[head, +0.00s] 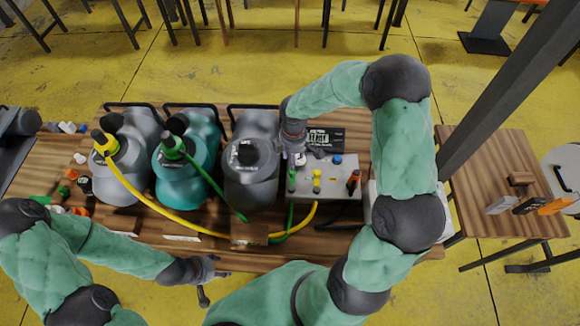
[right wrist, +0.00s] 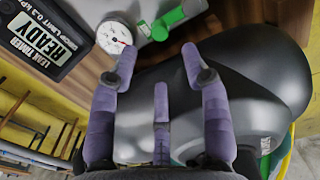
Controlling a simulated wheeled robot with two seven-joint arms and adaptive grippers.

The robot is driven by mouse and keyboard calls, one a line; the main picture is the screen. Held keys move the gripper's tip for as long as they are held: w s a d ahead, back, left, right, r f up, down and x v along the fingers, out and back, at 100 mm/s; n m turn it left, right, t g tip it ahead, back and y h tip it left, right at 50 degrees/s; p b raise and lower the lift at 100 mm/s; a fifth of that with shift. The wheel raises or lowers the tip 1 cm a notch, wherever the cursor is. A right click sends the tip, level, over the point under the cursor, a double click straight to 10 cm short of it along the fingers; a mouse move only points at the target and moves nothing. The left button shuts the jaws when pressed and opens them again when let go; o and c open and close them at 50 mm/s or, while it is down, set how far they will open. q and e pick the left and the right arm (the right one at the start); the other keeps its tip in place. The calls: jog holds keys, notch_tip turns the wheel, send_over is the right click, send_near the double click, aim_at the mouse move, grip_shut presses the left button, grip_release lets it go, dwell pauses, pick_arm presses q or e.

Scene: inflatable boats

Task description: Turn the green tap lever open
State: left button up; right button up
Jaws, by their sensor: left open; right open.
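The grey manifold box (head: 330,183) stands on the bench with green, yellow and red-black taps in a row. The green tap lever (head: 292,180) is at its left end; in the right wrist view the green lever (right wrist: 183,14) is at the top, beside a round white gauge (right wrist: 113,37). My right gripper (head: 292,156) hangs just behind the green tap, over the box's left edge; its purple fingers (right wrist: 163,68) are spread, empty and apart from the lever. My left gripper (head: 208,287) is open and empty at the bench's front edge.
The last is close to my right gripper. Yellow (head: 160,208) and green hoses cross the bench. A black "READY" timer (right wrist: 48,45) lies behind the box.

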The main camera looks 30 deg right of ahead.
aim_at(292, 180)
notch_tip(292, 180, down, 10)
jog(key=shift+w+r+b, duration=0.15)
jog(key=shift+b, duration=0.4)
grip_shut()
